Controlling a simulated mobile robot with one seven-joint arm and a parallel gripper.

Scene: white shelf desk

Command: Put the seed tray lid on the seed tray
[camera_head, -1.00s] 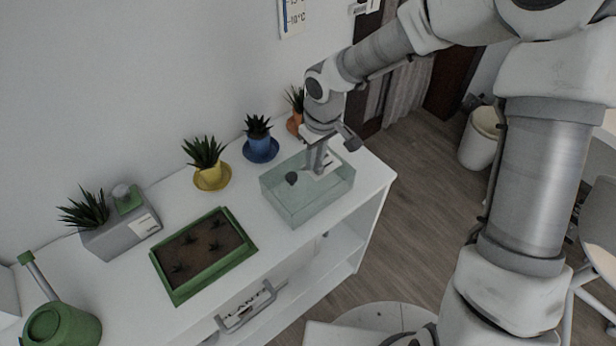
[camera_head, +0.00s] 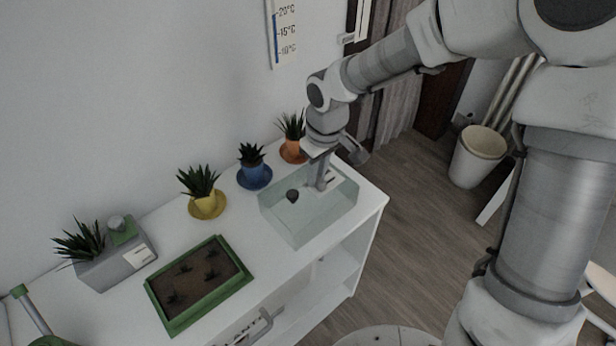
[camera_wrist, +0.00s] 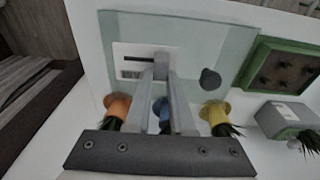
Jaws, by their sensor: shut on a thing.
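The seed tray lid (camera_head: 300,226) is a clear, pale green box with a dark round knob (camera_head: 292,196) on top, at the right end of the white desk. It also shows in the wrist view (camera_wrist: 225,40), with a white label. My gripper (camera_head: 321,187) is shut on the lid near the label, right of the knob; its fingers also show in the wrist view (camera_wrist: 163,68). The exact part gripped is unclear, as is whether the lid touches the desk. The green seed tray (camera_head: 236,289), with dark soil and several seedlings, lies left of the lid, apart from it.
Yellow (camera_head: 205,202), blue (camera_head: 255,176) and orange (camera_head: 292,150) potted plants stand behind along the wall. A grey planter (camera_head: 118,266) stands left of the tray, with a green watering can (camera_head: 35,312) at front left. The desk between tray and lid is clear.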

